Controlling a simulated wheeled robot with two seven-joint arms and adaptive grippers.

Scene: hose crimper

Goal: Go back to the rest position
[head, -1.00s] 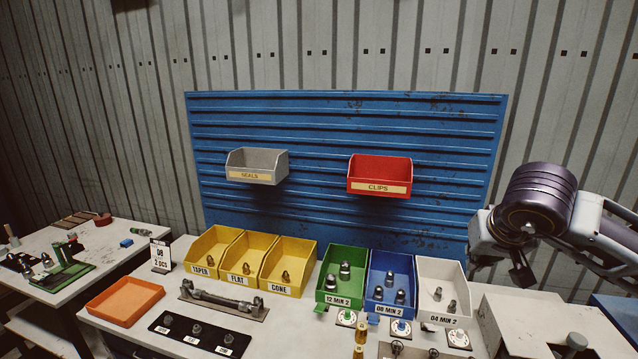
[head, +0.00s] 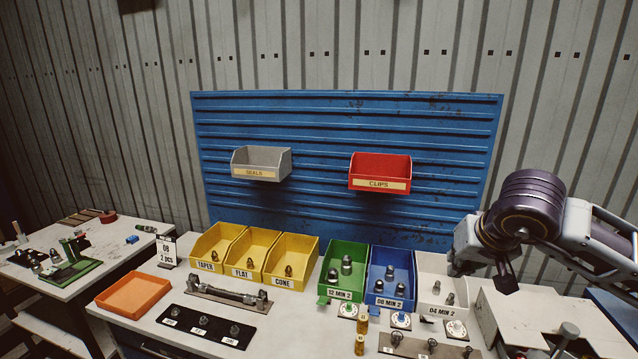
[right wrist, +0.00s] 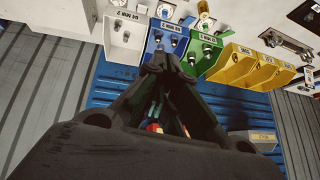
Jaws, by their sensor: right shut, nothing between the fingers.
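My left gripper is not in view.
Yellow bins (head: 288,262), a green bin (head: 344,270) and a blue bin (head: 391,278) stand on the bench. A grey bin (head: 261,163) and a red bin (head: 380,171) hang on the blue panel (head: 320,120). An orange tray (head: 133,293) lies at the left. A pale box (head: 540,318) stands below my right arm.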

